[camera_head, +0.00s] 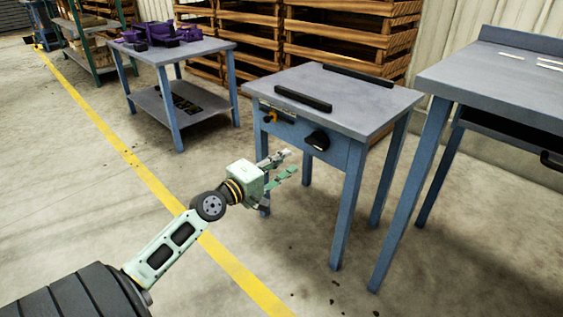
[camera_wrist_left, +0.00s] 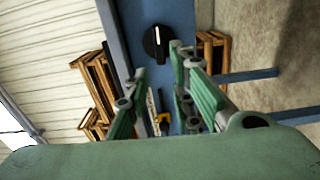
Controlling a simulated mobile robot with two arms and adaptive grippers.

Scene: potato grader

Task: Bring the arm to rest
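My left arm reaches in from the lower left in the head view. My left gripper (camera_head: 284,166) is open, with nothing between its fingers. It is in front of a small blue table with a grey top (camera_head: 352,98), apart from it as far as I can see. The left wrist view also shows the open gripper fingers (camera_wrist_left: 158,75) pointing toward the table's blue front. A black knob (camera_head: 317,140) is on that front, and it shows in the left wrist view (camera_wrist_left: 156,43) just beyond the fingertips. My right gripper is in neither view.
A yellow-handled part (camera_head: 270,117) is on the blue front, left of the knob. Two black bars (camera_head: 302,98) lie on the tabletop. A larger grey table (camera_head: 500,75) stands at right, and a table with purple items (camera_head: 165,33) at back left. Floor at left is clear.

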